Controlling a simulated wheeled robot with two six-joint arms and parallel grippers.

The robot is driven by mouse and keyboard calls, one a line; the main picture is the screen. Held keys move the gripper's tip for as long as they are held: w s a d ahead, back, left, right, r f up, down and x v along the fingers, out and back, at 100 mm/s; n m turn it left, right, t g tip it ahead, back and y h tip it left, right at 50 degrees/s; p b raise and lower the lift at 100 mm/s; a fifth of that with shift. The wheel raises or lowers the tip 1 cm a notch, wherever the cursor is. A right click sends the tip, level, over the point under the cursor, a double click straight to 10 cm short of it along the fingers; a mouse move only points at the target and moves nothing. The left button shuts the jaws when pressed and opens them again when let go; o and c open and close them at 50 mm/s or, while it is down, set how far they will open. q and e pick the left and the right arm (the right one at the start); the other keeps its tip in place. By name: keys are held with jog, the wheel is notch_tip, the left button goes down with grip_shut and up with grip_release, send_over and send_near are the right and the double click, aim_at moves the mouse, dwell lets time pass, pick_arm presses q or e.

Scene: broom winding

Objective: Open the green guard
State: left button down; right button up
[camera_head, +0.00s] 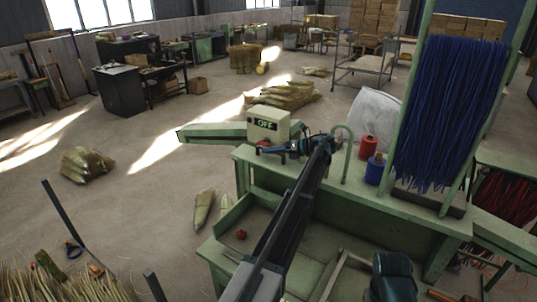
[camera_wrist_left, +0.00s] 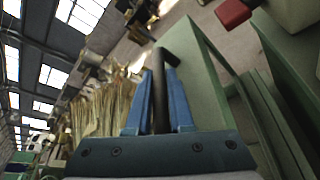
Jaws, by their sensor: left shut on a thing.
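My left gripper (camera_head: 280,149) reaches over the green machine bench (camera_head: 262,163), just below the box marked OFF (camera_head: 268,126). In the left wrist view its blue fingers (camera_wrist_left: 160,85) are shut on a dark bar-like handle (camera_wrist_left: 159,110). The handle bends at its top towards a green panel (camera_wrist_left: 203,85), which seems to be the green guard. In the head view, my arm and gripper hide the handle, and I cannot tell the guard apart from the bench.
A red spool (camera_head: 368,147) and a blue spool (camera_head: 375,170) stand on the bench. Blue bristles (camera_head: 450,105) hang in a green frame to the right. Open floor (camera_head: 140,205) lies to the left.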

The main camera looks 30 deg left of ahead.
dwell(0.4)
pick_arm(q)
jog(key=c, duration=0.8)
grip_release()
jog(key=shift+w, duration=0.1)
